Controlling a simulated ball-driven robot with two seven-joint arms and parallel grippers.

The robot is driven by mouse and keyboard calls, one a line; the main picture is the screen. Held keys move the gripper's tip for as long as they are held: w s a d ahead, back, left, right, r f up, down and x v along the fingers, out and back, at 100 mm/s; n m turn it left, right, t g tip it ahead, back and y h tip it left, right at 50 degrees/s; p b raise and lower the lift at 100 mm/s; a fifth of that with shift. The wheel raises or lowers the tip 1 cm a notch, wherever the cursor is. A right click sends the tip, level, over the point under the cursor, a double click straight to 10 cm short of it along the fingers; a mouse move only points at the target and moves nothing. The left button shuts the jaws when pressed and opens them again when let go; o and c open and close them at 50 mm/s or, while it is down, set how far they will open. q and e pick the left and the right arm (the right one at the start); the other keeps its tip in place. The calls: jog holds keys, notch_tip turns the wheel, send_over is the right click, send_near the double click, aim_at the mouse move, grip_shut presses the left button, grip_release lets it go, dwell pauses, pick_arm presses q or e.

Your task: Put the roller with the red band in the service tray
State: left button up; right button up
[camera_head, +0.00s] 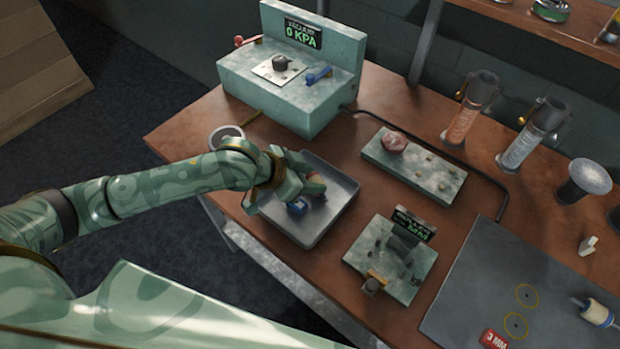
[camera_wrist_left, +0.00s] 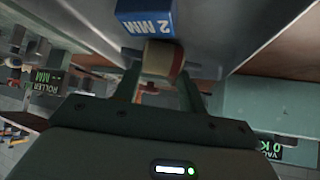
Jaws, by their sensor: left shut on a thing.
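My left gripper (camera_head: 290,180) reaches over the grey metal service tray (camera_head: 335,215). In the left wrist view, my left gripper (camera_wrist_left: 160,72) is shut on a short cream roller with a red band (camera_wrist_left: 164,57). In the head view, the gripper mostly hides this roller; a bit of red shows beside the fingers. The roller is at the tray, but I cannot tell whether it touches the tray floor. A blue block marked 2 MM (camera_wrist_left: 148,22) is close to the roller; it also shows in the tray in the head view (camera_head: 297,207). My right gripper is out of view.
A roller with blue ends (camera_head: 597,313) lies on the grey mat (camera_head: 480,275), near a red 3 MM block (camera_head: 494,340). The roller gauge (camera_head: 395,262) stands right of the tray. The vacuum unit (camera_head: 290,85) stands behind, with a cup (camera_head: 226,135) near the tray's left corner.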

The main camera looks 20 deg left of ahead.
pick_arm(q)
jog(key=shift+f, duration=0.1)
jog(key=o, duration=1)
jog(key=shift+r, duration=0.2)
jog(key=p+v, duration=0.3)
jog(key=v, duration=0.9)
jog(key=shift+p, duration=0.4)
